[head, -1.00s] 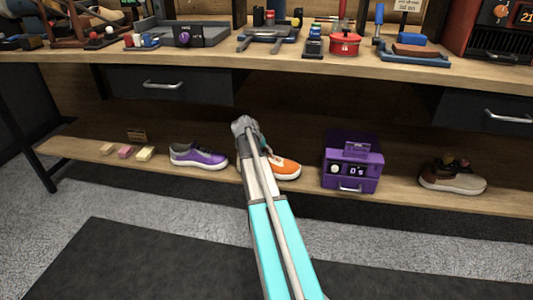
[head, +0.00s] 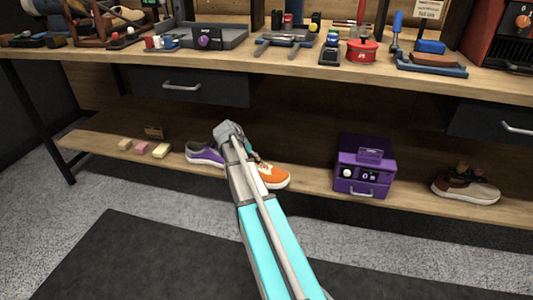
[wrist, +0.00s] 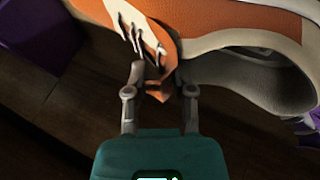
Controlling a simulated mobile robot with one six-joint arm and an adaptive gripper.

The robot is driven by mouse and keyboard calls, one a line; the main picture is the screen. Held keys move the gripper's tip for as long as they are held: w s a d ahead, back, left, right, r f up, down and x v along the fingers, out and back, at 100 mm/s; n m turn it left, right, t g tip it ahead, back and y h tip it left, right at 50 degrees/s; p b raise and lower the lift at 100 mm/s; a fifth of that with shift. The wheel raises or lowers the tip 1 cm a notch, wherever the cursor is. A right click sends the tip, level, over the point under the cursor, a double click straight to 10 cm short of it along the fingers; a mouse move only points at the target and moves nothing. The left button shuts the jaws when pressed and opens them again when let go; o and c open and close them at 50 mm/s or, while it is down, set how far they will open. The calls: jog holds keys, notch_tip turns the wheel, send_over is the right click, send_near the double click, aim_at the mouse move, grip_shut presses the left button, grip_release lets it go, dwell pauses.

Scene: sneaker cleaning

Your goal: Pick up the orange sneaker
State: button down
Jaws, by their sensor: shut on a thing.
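The orange sneaker (head: 273,176) with a white sole is at the lower shelf in the head view, partly hidden behind my arm. In the wrist view the orange sneaker (wrist: 215,30) fills the top, with its white laces and pale inner lining showing. My gripper (wrist: 160,85) is shut on an orange flap of the sneaker, probably its tongue, between the two grey fingers. In the head view my gripper is mostly hidden by the arm. I cannot tell whether the sole touches the shelf.
A purple sneaker (head: 204,154) is just left of my arm on the lower shelf (head: 310,183). A purple box (head: 363,172) stands to the right, and a brown and cream shoe (head: 467,187) farther right. Several small blocks (head: 142,148) lie at the left. The workbench top (head: 270,67) overhangs the shelf.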

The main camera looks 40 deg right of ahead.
jog(key=shift+w+a, duration=0.1)
jog(key=shift+a, duration=2.5)
jog(key=shift+r, duration=0.15)
